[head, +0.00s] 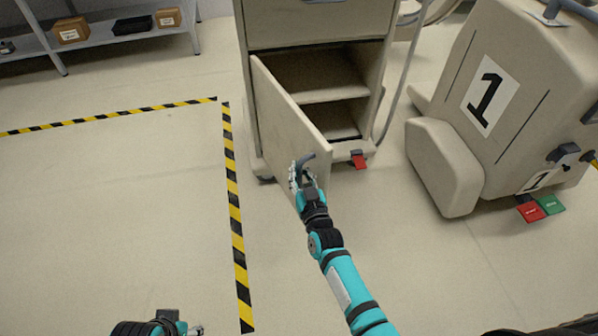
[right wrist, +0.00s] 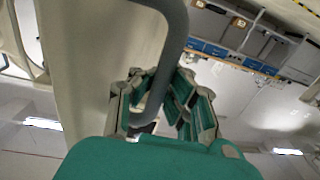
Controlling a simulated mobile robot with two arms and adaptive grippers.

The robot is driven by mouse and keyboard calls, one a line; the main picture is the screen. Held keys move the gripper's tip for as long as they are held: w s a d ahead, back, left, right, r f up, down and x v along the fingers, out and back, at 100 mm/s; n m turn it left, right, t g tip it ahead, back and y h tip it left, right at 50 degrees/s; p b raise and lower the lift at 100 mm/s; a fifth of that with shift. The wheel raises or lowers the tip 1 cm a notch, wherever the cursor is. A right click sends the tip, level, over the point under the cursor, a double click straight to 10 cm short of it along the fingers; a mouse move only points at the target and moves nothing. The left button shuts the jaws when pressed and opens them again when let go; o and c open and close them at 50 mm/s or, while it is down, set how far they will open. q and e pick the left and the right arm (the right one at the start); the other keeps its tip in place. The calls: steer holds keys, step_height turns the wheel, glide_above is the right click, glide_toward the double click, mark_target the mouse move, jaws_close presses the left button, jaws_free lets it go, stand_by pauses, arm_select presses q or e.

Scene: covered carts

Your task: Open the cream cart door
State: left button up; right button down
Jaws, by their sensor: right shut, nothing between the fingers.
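The cream cart (head: 318,30) stands at the top centre of the head view. Its lower door (head: 290,118) is swung part way open, hinged on the left, and shelves show inside. A grey handle (head: 306,160) is near the door's free edge. My right gripper (head: 302,176) is shut at the handle. In the right wrist view the curved grey handle (right wrist: 176,42) passes close in front of my right gripper's fingers (right wrist: 165,108), with the door panel (right wrist: 80,60) to the left. My left gripper (head: 185,328) is partly cut off at the bottom edge; its jaw state is unclear.
A covered cream machine marked 1 (head: 485,95) stands to the right. Yellow-black floor tape (head: 234,200) runs left of the door; the floor there is clear. A shelf (head: 110,38) stands behind.

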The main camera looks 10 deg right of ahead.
steer(key=c, duration=1.4)
jaws_free()
steer(key=shift+s+d, duration=0.2)
steer(key=shift+s, duration=0.3)
steer(key=shift+c, duration=0.2)
steer(key=shift+o, duration=0.8)
steer(key=shift+w+a, duration=0.15)
steer(key=s+d, duration=0.1)
steer(key=s, duration=1.1)
steer(key=shift+d, duration=0.15)
